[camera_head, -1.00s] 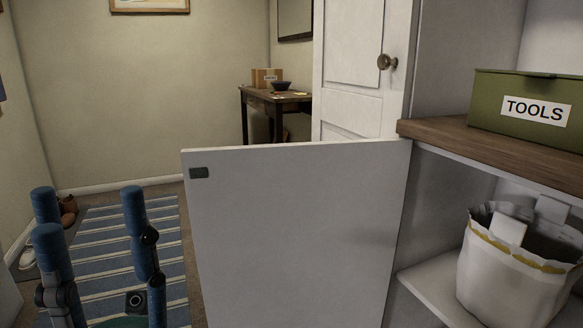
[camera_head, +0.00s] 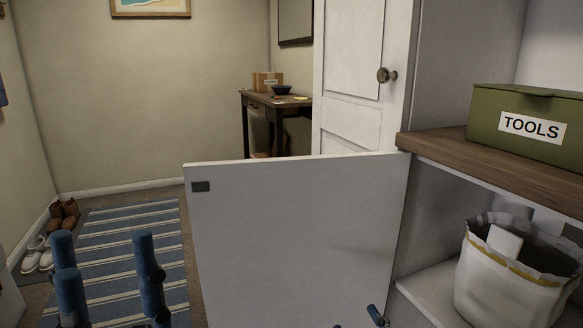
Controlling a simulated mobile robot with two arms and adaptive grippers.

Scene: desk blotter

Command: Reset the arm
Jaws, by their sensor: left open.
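My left gripper (camera_head: 104,252) is at the lower left, with its blue fingers pointing up and spread apart. It is open and nothing shows between the fingers. It is in front of the striped rug, left of and apart from the open white cabinet door (camera_head: 290,235). The rest of that arm is below the picture. A small blue fingertip of my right gripper (camera_head: 376,315) shows at the bottom edge by the door's lower right. The rest of it is hidden, so its opening cannot be told.
The cabinet at right has a wooden top (camera_head: 500,168) bearing a green TOOLS box (camera_head: 480,122). A white bag (camera_head: 508,285) stands on the shelf below. Shoes (camera_head: 38,255) lie by the left wall. A dark desk (camera_head: 275,107) stands behind. The striped rug (camera_head: 130,225) is clear.

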